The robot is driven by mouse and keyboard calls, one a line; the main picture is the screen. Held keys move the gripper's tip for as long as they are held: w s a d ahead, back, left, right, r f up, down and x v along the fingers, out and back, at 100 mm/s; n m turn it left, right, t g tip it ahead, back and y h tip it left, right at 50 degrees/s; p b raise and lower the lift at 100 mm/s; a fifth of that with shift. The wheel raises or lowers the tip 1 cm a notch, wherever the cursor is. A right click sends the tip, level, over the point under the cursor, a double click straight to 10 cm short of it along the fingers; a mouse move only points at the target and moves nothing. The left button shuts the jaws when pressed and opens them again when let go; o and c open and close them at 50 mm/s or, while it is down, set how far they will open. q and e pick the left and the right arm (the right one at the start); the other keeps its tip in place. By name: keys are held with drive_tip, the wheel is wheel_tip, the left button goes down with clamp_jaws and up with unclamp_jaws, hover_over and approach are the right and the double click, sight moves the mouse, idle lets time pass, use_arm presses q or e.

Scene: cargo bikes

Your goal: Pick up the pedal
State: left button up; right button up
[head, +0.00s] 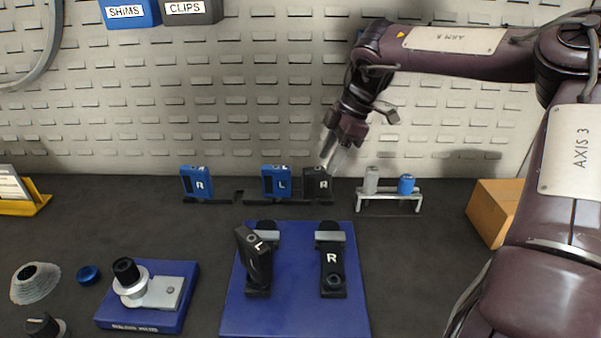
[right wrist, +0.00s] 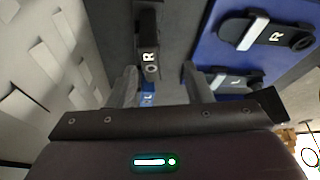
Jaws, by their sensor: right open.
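A black pedal (head: 316,184) marked R stands in a low dark rack at the back of the table. A blue pedal (head: 276,182) marked L stands just left of it, and a blue pedal (head: 196,182) marked R is farther left. My right gripper (head: 331,160) is open, pointing down close to the black pedal. In the right wrist view, the black pedal (right wrist: 149,50) shows ahead of the open fingers, with part of the blue L pedal (right wrist: 148,98) between them. Whether the fingers touch a pedal I cannot tell. My left gripper is out of view.
A small silver rack (head: 390,194) holds grey and blue cylinders, right of the pedals. A cardboard box (head: 490,212) stands farther right. A pegboard wall rises behind.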

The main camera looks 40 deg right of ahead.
sight(304, 198)
drive_tip(key=shift+w+f, duration=0.1)
drive_tip(key=shift+w, duration=0.3)
drive_tip(key=shift+w+a+f, duration=0.15)
drive_tip(key=shift+f, duration=0.2)
drive_tip(key=shift+x, duration=0.8)
drive_tip(key=x, duration=0.5)
drive_tip(key=shift+w, duration=0.15)
drive_tip(key=shift+c, duration=0.3)
clamp_jaws()
